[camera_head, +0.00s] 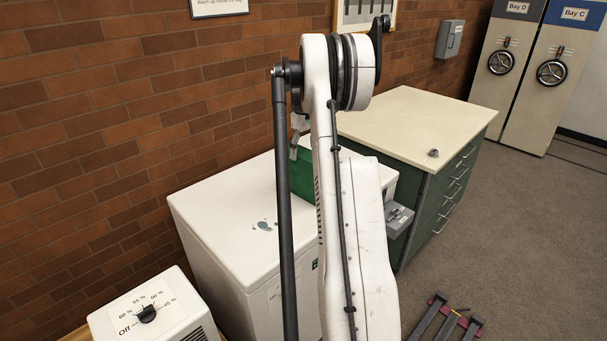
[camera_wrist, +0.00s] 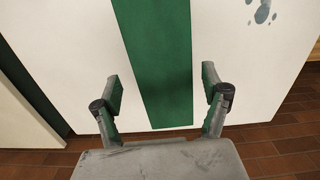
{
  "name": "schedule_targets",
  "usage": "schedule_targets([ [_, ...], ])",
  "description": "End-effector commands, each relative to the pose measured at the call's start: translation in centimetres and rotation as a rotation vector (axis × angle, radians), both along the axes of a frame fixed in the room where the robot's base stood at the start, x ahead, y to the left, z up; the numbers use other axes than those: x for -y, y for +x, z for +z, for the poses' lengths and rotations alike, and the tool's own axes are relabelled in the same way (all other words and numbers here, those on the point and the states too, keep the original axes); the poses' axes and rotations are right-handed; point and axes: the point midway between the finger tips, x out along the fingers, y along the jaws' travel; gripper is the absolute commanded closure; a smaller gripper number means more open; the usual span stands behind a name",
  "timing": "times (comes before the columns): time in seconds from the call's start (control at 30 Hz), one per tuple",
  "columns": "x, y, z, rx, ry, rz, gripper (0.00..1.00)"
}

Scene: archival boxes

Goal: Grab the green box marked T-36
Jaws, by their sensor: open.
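A narrow green box (camera_head: 290,189) stands on the white cabinet's top in the head view, partly hidden behind my arm. In the wrist view the green box (camera_wrist: 158,62) appears as a long green strip running from the top edge to between my fingers. No T-36 marking is readable in either view. My gripper (camera_wrist: 161,80) is open, with one finger on each side of the green strip. A gap shows between each finger and the box in that view. In the head view my gripper is mostly hidden behind the arm, with a grey finger showing at the box.
The white cabinet (camera_head: 215,222) has bluish spots on top and stands by the brick wall (camera_head: 110,120). A green drawer cabinet (camera_head: 433,112) with a cream top adjoins it to the right. A humidity dial unit (camera_head: 150,318) is front left.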

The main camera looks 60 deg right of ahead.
Motion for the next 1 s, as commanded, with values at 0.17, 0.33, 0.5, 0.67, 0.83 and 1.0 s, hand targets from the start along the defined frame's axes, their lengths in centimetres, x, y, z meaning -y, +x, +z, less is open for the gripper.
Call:
schedule_targets([
  [0.17,-0.1,0.0,-1.1,0.0,0.0,0.0,0.22],
  [0.33,-0.6,-0.1,-3.4,0.0,0.0,0.0,0.22],
  [0.5,-0.5,-0.1,-5.1,0.0,-0.001,0.0,0.22],
  [0.67,-0.6,-0.1,-5.5,0.0,-0.001,0.0,0.22],
  [0.83,-0.5,-0.1,-5.5,0.0,-0.001,0.0,0.29],
  [1.0,-0.5,-0.1,-5.5,0.0,-0.001,0.0,0.52],
])
